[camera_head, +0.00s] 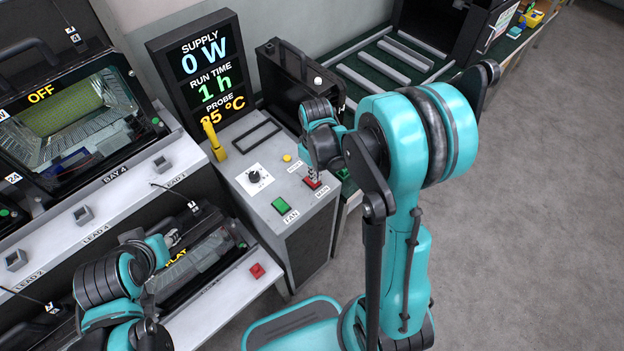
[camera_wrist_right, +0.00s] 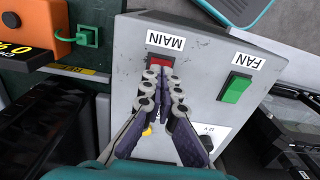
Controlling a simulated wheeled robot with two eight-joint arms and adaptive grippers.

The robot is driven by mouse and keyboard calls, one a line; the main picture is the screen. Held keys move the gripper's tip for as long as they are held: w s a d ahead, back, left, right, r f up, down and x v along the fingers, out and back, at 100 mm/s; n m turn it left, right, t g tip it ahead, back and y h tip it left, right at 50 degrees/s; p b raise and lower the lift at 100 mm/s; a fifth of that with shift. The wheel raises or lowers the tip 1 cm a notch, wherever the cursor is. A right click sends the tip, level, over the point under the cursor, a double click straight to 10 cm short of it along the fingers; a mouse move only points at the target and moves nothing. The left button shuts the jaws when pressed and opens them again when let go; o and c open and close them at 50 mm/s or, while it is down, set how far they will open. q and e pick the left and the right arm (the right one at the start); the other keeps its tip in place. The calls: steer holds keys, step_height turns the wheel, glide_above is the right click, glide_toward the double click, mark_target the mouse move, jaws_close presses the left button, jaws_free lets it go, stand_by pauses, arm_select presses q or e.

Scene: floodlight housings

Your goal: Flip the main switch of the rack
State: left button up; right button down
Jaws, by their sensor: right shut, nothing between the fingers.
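The rack's control box (camera_head: 300,222) has a sloped grey top. Its red MAIN switch (camera_head: 312,183) sits near the right edge, and also shows in the right wrist view (camera_wrist_right: 160,61). My right gripper (camera_head: 314,174) is shut and empty, pointing down with its fingertips at the switch. In the right wrist view the fingertips (camera_wrist_right: 162,72) overlap the switch's near edge; I cannot tell whether they touch it. The display (camera_head: 205,75) above reads SUPPLY 0 W and RUN TIME 1 h. My left gripper (camera_head: 172,240) is at the lower left, its fingers unclear.
A green FAN switch (camera_head: 281,205) sits beside MAIN. A black knob (camera_head: 254,176), yellow button (camera_head: 287,158) and upright yellow handle (camera_head: 213,142) share the panel. The bay housing (camera_head: 75,120) marked OFF stands left. Open grey floor lies right.

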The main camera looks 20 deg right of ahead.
steer(key=shift+f+b, duration=0.9)
steer(key=shift+f, duration=0.15)
steer(key=shift+r, duration=0.1)
stand_by(0.3)
steer(key=shift+r+p, duration=2.6)
steer(key=shift+r, duration=0.85)
steer(key=s+a+r+m+t+b, duration=0.2)
steer(key=s+r+t+b, duration=0.1)
steer(key=s, duration=0.2)
steer(key=s+a+r+m+t+b, duration=0.1)
steer(key=s+a+r+t+b, duration=0.1)
steer(key=s, duration=0.4)
steer(key=shift+s+a+r+m+t+b, duration=0.25)
steer(key=shift+a+r+m+t+b, duration=0.25)
steer(key=shift+r+t, duration=0.65)
